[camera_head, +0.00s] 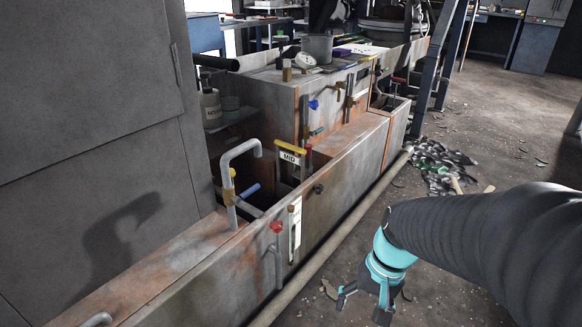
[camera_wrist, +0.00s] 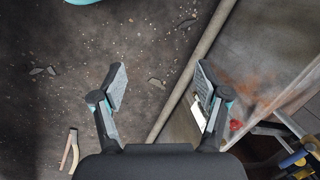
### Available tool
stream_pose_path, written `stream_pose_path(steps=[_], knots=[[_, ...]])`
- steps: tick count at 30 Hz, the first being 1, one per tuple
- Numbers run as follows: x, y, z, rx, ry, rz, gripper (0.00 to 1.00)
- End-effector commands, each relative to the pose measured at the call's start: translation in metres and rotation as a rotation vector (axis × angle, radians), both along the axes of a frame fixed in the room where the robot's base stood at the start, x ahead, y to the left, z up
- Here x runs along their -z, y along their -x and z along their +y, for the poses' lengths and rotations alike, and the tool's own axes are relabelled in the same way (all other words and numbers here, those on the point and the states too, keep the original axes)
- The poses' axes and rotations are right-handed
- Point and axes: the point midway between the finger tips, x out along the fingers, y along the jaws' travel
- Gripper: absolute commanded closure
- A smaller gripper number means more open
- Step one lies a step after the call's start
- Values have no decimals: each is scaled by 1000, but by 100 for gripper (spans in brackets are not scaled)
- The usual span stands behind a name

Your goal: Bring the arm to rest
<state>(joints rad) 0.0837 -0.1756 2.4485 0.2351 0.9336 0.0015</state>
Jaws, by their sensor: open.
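My gripper (camera_head: 364,304) hangs at the lower right of the head view, below the teal wrist joint of my dark ribbed arm. It is over the floor, to the right of the rusty metal trough (camera_head: 342,190). In the wrist view my gripper (camera_wrist: 160,82) shows two dark fingers spread wide apart.
A pipe (camera_head: 325,245) runs along the floor beside the trough. A red-handled valve (camera_head: 277,228) and a yellow handle marked MID (camera_head: 290,147) stand on the trough. A grey cabinet (camera_head: 90,100) fills the left. Debris (camera_head: 440,165) lies on the otherwise open floor.

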Motion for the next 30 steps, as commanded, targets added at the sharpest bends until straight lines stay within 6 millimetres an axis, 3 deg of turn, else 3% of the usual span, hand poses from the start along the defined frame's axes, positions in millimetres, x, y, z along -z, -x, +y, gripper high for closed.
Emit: stream_pose_path(steps=[9,18,23,30], knots=[[-71,18,-26,-151,202,-294,26],[-124,38,-22,-174,242,-501,26],[-135,42,-20,-177,243,-544,26],[-136,42,-18,-181,241,-546,26]])
